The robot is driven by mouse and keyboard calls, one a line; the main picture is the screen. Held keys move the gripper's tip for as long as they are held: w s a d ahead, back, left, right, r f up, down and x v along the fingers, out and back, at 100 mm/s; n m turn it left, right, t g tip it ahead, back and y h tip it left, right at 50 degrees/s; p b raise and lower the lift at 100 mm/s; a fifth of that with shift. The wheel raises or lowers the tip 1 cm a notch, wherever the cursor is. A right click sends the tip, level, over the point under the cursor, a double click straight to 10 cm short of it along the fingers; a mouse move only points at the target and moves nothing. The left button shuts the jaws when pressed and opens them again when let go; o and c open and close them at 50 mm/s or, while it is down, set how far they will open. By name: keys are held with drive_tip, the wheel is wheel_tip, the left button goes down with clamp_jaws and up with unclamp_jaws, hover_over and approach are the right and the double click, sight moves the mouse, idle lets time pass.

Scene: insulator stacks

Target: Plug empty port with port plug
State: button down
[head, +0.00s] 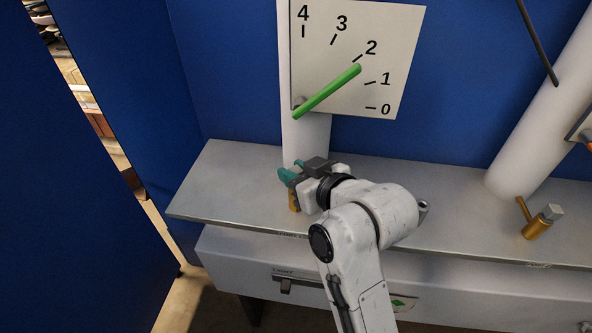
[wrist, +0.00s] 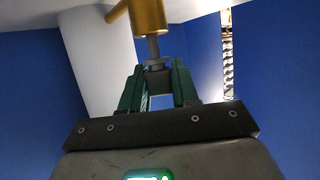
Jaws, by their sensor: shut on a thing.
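My gripper (head: 289,177), with green fingers, is over the metal shelf at the foot of the left white column. In the wrist view the fingers (wrist: 157,82) are closed around the end of a grey metal piece, which looks like the port plug (wrist: 153,48). Its narrow stem lines up with a brass port (wrist: 147,18) and meets or nearly meets its end. I cannot tell whether it is inside. In the head view the left brass port (head: 293,201) shows just below the fingers, and the plug is hidden.
A second brass port (head: 537,228) with a grey square-headed plug (head: 551,212) stands by the right white column (head: 540,120). A dial board (head: 385,65) with a green pointer (head: 328,91) is above my gripper. The shelf (head: 235,190) is clear at left. Blue walls enclose the space.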

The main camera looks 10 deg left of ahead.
drive_tip(key=shift+f+b, duration=0.55)
drive_tip(key=shift+f, duration=0.45)
drive_tip(key=c, duration=0.8)
unclamp_jaws()
drive_tip(key=b+v, duration=0.1)
drive_tip(key=v, duration=0.9)
drive_tip(key=shift+s+d+r, duration=0.15)
drive_tip(key=shift+s+d, duration=0.1)
